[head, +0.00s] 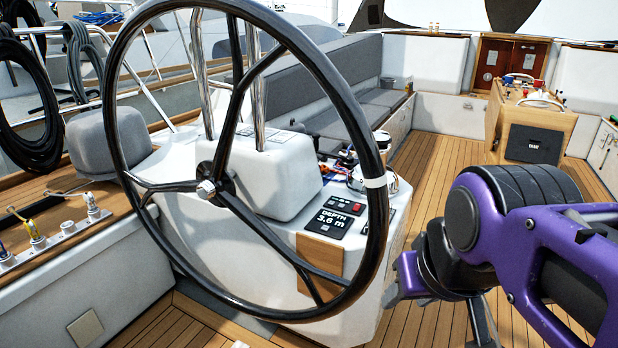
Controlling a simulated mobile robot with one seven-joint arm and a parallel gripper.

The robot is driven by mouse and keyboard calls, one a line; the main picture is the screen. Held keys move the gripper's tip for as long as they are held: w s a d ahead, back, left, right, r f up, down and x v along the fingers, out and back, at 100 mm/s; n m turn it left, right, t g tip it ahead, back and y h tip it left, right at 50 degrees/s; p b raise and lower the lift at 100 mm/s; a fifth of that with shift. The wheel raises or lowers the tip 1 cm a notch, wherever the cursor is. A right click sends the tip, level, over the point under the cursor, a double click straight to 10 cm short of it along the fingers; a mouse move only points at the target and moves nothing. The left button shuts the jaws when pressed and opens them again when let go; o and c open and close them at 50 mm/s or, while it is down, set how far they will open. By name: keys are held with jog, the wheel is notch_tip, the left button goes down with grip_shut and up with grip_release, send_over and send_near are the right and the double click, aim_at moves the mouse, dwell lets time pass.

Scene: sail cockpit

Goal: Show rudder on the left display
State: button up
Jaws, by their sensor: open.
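The left display (330,223) is a dark panel on the white steering pedestal, seen through the wheel. It reads "DEPTH 3.6 m". Just above it is a small dark button panel (343,204) with one red button and small pale marks too small to read. A second dark panel (389,222) to the right is mostly hidden behind the wheel rim. My gripper (396,290) is low and right of the pedestal, outside the wheel rim. It is open and seems empty, apart from the displays; its fingertips are hard to make out.
The large black steering wheel (113,75) stands in front of the pedestal, its rim and spokes crossing the panel area. A compass-like fitting (398,185) and small levers sit above the displays. A wooden table (566,131) stands behind. Teak floor (432,165) is clear between.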

dwell(0.3)
grip_shut()
dwell(1.6)
